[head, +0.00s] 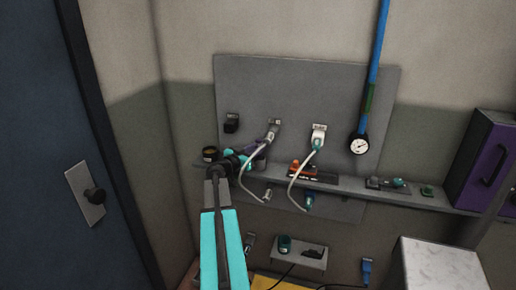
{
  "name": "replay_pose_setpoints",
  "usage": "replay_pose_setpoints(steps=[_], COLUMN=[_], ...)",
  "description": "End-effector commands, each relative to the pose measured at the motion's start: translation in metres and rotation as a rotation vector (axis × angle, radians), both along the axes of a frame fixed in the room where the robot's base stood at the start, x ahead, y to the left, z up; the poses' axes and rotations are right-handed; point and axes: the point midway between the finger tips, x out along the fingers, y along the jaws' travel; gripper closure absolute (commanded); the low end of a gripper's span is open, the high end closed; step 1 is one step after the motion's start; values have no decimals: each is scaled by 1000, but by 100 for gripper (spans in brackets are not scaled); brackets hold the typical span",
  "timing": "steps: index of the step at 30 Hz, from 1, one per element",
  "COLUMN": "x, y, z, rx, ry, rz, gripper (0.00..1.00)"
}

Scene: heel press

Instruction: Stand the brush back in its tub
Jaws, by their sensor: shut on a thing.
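My gripper (240,160), dark with turquoise parts, is at the left end of the grey shelf, in front of the panel. It is small in the head view, and its fingers are hard to make out. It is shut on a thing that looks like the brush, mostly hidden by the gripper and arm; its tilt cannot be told. A small dark round pot with a tan rim (210,153), which looks like the tub, stands just left of my gripper. Whether the brush touches it cannot be told.
White hoses hang from fittings on the grey panel (290,75), close right of my gripper. An orange-and-black item (304,170) lies on the shelf (350,187). A purple cabinet (485,165) stands at the right.

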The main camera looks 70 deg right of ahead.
Motion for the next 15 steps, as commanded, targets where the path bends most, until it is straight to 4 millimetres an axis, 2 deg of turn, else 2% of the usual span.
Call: replay_pose_setpoints(steps=[15], x=[0], y=[0], z=[-6], rx=[-1], ry=[1], rz=[0], gripper=[100])
